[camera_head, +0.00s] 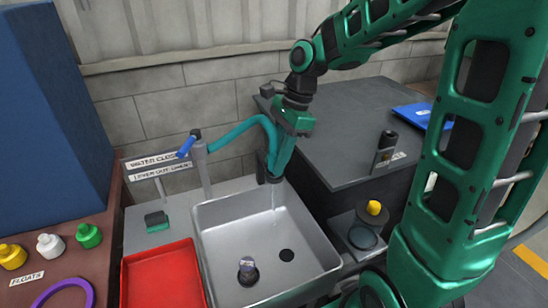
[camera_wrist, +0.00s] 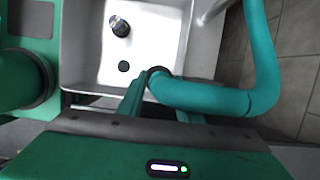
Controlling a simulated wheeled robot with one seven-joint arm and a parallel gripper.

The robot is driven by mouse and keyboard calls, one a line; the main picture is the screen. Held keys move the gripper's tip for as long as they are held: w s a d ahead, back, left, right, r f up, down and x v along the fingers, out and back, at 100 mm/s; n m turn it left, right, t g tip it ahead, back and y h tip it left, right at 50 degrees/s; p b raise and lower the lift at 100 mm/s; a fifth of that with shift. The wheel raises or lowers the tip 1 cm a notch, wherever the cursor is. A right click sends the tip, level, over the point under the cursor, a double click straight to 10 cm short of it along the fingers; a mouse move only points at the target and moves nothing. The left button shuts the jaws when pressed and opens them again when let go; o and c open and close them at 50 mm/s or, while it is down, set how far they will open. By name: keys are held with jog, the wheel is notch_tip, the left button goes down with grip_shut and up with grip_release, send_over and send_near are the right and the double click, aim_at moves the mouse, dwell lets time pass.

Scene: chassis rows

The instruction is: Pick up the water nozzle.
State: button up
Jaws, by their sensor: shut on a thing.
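The water nozzle is the dark-tipped end of a thick teal hose (camera_head: 243,128) that arches over from a grey post beside the sink. In the head view its tip (camera_head: 274,179) points down above the sink (camera_head: 210,225). My gripper (camera_head: 278,160) is shut on the nozzle and holds it over the sink's back right part. In the wrist view the hose (camera_wrist: 215,92) bends between my fingers, with the dark tip (camera_wrist: 157,72) just past them. A faint pale streak, possibly water, hangs below the tip. My fingers partly hide the nozzle.
A small dark cylinder (camera_head: 248,272) stands in the sink near the drain (camera_head: 286,255). A red tray (camera_head: 163,278) is left of the sink. A blue lever (camera_head: 186,147) tops the post. A dark counter (camera_head: 350,120) stands to the right, with a black device (camera_head: 385,150).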

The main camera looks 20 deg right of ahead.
aim_at(277, 137)
jog(key=shift+r, duration=0.4)
jog(key=r, duration=0.3)
jog(key=shift+a+r, duration=0.2)
jog(key=shift+a, duration=0.2)
jog(key=s+a+r, duration=0.2)
jog(key=a+r, duration=0.4)
jog(key=a, duration=0.4)
jog(key=shift+a+r, duration=0.2)
jog(key=shift+a, duration=0.15)
jog(key=shift+s+a, duration=0.2)
jog(key=shift+s, duration=1.3)
jog(key=shift+s+a, duration=0.15)
jog(key=shift+s, duration=1.3)
jog(key=shift+s+a, duration=0.2)
jog(key=shift+s, duration=1.25)
jog(key=shift+s+a, duration=0.2)
jog(key=shift+s, duration=1.2)
jog(key=shift+s, duration=0.15)
jog(key=shift+s, duration=0.35)
